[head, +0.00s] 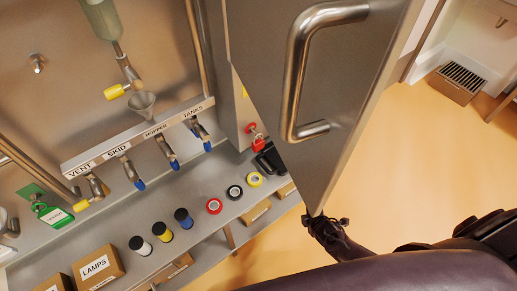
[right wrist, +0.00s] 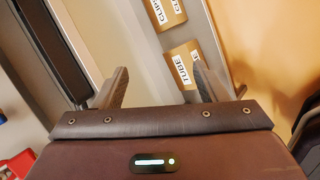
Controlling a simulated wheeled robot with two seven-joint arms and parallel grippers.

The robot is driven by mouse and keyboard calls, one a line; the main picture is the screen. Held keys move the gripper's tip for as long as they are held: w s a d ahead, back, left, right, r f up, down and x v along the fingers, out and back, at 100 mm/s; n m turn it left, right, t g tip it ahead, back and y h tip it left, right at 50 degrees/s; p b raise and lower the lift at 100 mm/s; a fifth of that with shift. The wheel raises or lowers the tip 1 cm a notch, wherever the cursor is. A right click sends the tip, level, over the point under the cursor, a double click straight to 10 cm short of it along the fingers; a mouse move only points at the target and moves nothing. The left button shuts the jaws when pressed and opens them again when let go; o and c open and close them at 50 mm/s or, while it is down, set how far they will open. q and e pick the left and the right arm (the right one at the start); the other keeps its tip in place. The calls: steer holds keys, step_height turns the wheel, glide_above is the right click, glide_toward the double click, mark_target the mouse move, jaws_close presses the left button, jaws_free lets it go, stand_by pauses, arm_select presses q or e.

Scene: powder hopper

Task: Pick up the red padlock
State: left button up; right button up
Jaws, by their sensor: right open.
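A small red padlock (head: 258,143) is at the right end of the steel shelf in the head view, beside a black object. Another red piece (head: 250,128) is just above it; I cannot tell whether the two are joined. My right gripper (head: 325,222) is below the lower corner of the steel door, to the right of and apart from the padlock. In the right wrist view its two fingers (right wrist: 160,88) are spread with nothing between them. A red and white item (right wrist: 15,167) shows at that view's lower left edge; I cannot tell what it is. My left gripper is out of view.
The steel door (head: 335,85) with its large handle (head: 297,75) stands between the shelf and the open floor (head: 420,170). Tape rolls (head: 234,192) and capped cylinders (head: 162,231) line the shelf. Labelled boxes (right wrist: 183,62) sit below. Blue-tipped valve levers (head: 170,155) are above.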

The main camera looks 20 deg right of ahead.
steer(key=w+a+r+n+t+y+b, duration=0.1)
steer(key=w+r+n+t+b, duration=0.2)
steer(key=w+r+n, duration=0.45)
steer(key=n+t+y+b, duration=0.5)
steer(key=n+y+b, duration=0.15)
steer(key=n, duration=0.95)
glide_toward(260, 145)
steer(key=x, duration=0.4)
steer(key=shift+h, duration=0.35)
steer(key=x, duration=0.7)
steer(key=shift+a, duration=0.1)
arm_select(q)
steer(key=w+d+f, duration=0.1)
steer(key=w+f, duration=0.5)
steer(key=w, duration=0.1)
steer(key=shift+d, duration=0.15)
arm_select(e)
steer(key=c, duration=1.1)
steer(key=shift+r, duration=0.1)
